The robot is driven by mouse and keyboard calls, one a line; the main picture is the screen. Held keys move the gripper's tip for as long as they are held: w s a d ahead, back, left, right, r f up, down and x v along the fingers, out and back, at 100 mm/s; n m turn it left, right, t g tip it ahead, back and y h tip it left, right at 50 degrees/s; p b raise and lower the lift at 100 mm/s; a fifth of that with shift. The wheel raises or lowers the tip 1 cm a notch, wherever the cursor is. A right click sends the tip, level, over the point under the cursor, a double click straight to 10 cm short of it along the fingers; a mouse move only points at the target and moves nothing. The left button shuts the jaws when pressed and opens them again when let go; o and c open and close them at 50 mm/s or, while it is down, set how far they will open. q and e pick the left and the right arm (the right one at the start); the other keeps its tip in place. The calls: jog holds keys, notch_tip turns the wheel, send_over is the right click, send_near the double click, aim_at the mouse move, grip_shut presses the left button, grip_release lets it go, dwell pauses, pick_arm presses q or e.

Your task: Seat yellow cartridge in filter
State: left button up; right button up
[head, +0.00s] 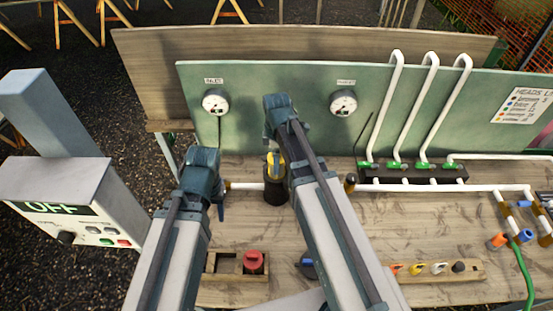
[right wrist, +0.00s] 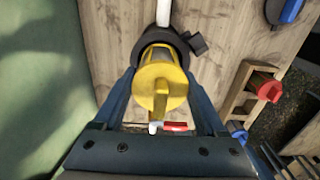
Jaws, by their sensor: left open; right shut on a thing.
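The yellow cartridge (head: 275,167) is upright at the dark filter housing (head: 276,192), in front of the green panel. My right gripper (right wrist: 160,86) is shut on the yellow cartridge (right wrist: 163,88), with a finger on either side of its handle. In the right wrist view, the cartridge's lower body lines up with the dark round opening of the housing (right wrist: 178,43); how deep it sits is hidden. In the head view, the right arm partly covers the cartridge. My left gripper (head: 214,200) is open and empty, left of the housing.
A wooden rack (head: 231,278) holds a red cartridge (head: 253,262) beside an empty slot. A blue-topped piece (head: 307,265) lies right of it, partly hidden. Two gauges (head: 215,102) are on the green panel. White pipes (head: 395,110) stand at right. A control box (head: 75,200) reads OFF.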

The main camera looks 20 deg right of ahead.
jog(key=shift+f+b, duration=1.8)
jog(key=shift+b, duration=0.05)
